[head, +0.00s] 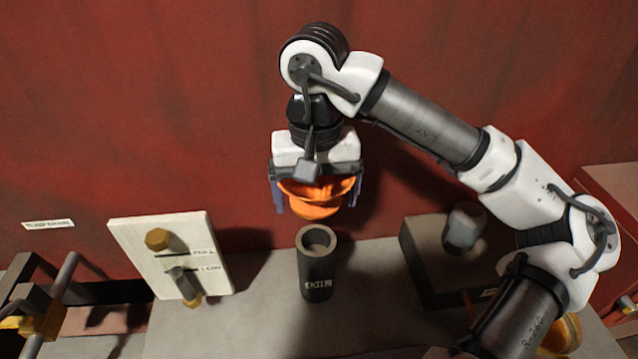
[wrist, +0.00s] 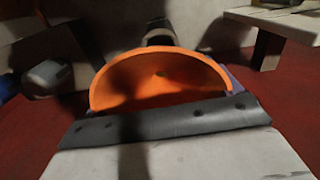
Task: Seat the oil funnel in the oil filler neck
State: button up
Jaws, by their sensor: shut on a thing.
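My gripper (head: 318,192) is shut on the orange oil funnel (head: 315,208) and holds it in the air. The funnel's wide orange bowl (wrist: 160,78) fills the middle of the wrist view, and its spout is hidden there. The oil filler neck (head: 317,262) is a dark upright tube with an open round top and an OIL label, standing on the grey surface. In the head view the funnel shows just above the neck's mouth, with a small gap between them in the picture. In the wrist view a part of a round dark tube (wrist: 160,34) shows behind the funnel, probably the neck.
A white board (head: 170,255) with FULL and LOW marks and two brass-coloured fittings stands left of the neck. A dark box (head: 425,255) with a grey knob (head: 464,230) stands to the right. A red wall (head: 150,120) rises behind. The grey surface (head: 240,325) in front is clear.

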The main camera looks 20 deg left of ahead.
jog(key=shift+s, duration=0.15)
jog(key=shift+f+b, duration=0.1)
jog(key=shift+b, duration=0.3)
jog(key=shift+f+b, duration=0.25)
jog(key=shift+b, duration=0.05)
notch_tip(320, 180, down, 5)
jog(key=b, duration=0.5)
jog(key=shift+f, duration=0.1)
jog(key=shift+b, duration=0.7)
dwell(1.3)
jog(key=shift+f+b, duration=2.1)
jog(key=o, duration=0.7)
